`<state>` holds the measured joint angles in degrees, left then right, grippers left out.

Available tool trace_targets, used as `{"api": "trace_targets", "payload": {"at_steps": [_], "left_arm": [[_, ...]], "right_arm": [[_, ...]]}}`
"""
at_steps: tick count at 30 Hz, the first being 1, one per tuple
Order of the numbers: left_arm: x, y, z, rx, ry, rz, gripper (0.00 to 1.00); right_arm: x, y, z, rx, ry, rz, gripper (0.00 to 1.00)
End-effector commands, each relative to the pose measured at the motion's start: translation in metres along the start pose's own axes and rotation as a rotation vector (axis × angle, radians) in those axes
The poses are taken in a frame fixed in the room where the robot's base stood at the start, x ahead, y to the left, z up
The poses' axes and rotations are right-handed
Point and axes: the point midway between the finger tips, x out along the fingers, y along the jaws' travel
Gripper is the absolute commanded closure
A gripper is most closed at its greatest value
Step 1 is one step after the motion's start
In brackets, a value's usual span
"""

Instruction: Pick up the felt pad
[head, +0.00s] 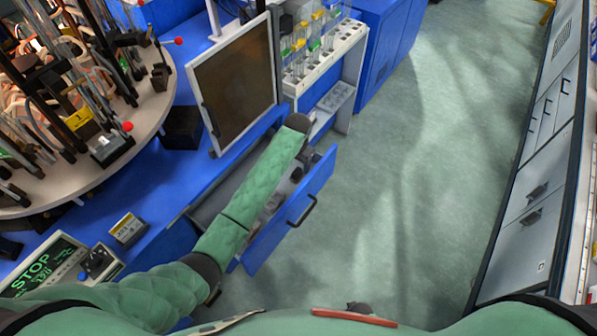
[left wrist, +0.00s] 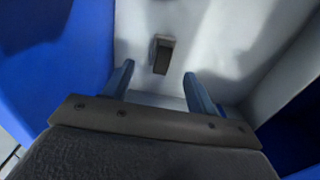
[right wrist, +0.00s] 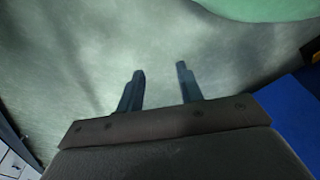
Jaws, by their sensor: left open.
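A small dark grey block with a paler face, which looks like the felt pad (left wrist: 162,56), lies on the pale floor of an open drawer in the left wrist view. My left gripper (left wrist: 159,74) is open and empty inside the drawer, its fingers pointing at the pad. The pad shows just beyond the fingertips, between them in the picture; I see no contact. In the head view my left gripper (head: 297,174) is partly hidden by my forearm, and I cannot make out the pad there. My right gripper (right wrist: 160,72) is open and empty above the floor.
The blue drawer front (head: 292,213) and the drawer's side walls close in around my left gripper. A framed panel (head: 235,82) and a tube rack (head: 325,57) stand on the bench behind. A round turntable (head: 155,105) carries apparatus at the left. The floor (head: 420,150) at right is clear.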

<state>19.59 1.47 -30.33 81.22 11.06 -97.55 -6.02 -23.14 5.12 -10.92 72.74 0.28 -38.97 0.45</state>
Motion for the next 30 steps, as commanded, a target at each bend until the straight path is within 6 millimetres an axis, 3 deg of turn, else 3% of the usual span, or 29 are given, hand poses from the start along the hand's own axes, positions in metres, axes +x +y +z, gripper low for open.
{"api": "trace_targets", "payload": {"at_steps": [8, 19, 28, 30], "left_arm": [[0.016, -0.001, 0.002, 0.0, -0.001, 0.0, 0.43], [0.053, -0.003, 0.004, 0.001, -0.001, 0.001, 0.43], [0.058, -0.003, 0.003, 0.001, 0.001, 0.0, 0.43], [0.058, -0.003, 0.003, 0.001, 0.001, 0.0, 0.54]], "right_arm": [[0.011, 0.006, 0.013, -0.006, 0.008, 0.008, 0.64], [0.032, 0.016, 0.041, -0.016, 0.021, 0.017, 0.64], [0.034, 0.017, 0.043, -0.016, 0.023, 0.018, 0.64], [0.034, 0.017, 0.043, -0.016, 0.023, 0.018, 0.64]]}}
